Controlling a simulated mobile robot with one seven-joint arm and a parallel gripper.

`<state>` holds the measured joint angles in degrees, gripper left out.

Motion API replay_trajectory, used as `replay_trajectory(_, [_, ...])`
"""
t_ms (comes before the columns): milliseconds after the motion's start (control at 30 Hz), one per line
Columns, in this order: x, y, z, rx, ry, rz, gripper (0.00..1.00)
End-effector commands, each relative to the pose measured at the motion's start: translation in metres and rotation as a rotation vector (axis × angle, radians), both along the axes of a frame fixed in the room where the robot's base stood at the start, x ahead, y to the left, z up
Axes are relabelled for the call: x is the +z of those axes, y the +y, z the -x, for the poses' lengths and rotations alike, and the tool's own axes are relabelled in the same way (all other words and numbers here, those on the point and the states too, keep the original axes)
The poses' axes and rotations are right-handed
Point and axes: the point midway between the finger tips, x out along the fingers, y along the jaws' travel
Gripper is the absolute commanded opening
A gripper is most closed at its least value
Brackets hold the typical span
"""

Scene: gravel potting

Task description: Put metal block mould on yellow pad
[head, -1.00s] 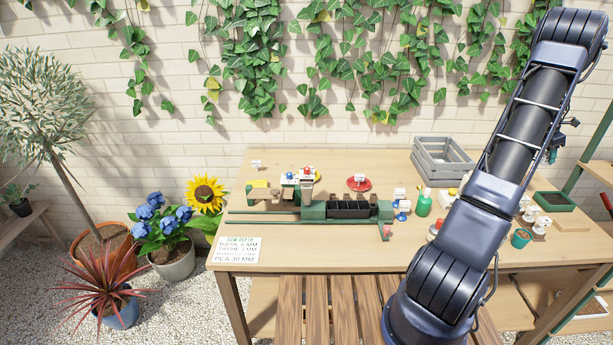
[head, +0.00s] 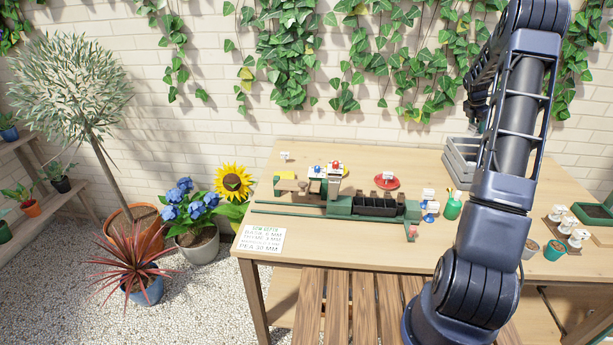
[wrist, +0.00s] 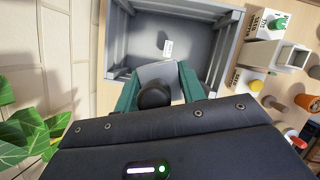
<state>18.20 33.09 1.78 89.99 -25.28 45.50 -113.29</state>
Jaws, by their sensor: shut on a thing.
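My gripper (wrist: 157,86) is shut on a grey metal block with a round black knob (wrist: 153,96), which I take as the metal block mould (wrist: 158,71). It is held between the green fingers and overlaps the grey crate in the wrist view. How high it is above the crate cannot be told. In the head view my arm mostly hides the gripper.
The grey slatted crate (wrist: 226,50) has a white label inside. The green machine with black cells (head: 375,206), a red dish (head: 386,181) and a green bottle (head: 452,209) stand on the table. Ivy hangs on the wall near my arm.

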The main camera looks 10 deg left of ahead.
Motion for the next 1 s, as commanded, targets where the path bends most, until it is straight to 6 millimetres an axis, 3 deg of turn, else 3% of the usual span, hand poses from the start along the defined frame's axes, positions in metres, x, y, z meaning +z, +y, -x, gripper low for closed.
replay_trajectory(33, [0.001,0.024,-0.008,0.025,-0.001,0.0,0.12])
replay_trajectory(200, [0.003,0.096,-0.028,0.093,-0.001,-0.001,0.12])
replay_trajectory(500, [0.006,0.226,-0.047,0.216,0.001,-0.001,0.12])
replay_trajectory(767, [0.009,0.341,-0.047,0.322,0.0,0.0,0.12])
replay_trajectory(1000, [0.012,0.445,-0.032,0.419,0.0,0.001,0.12])
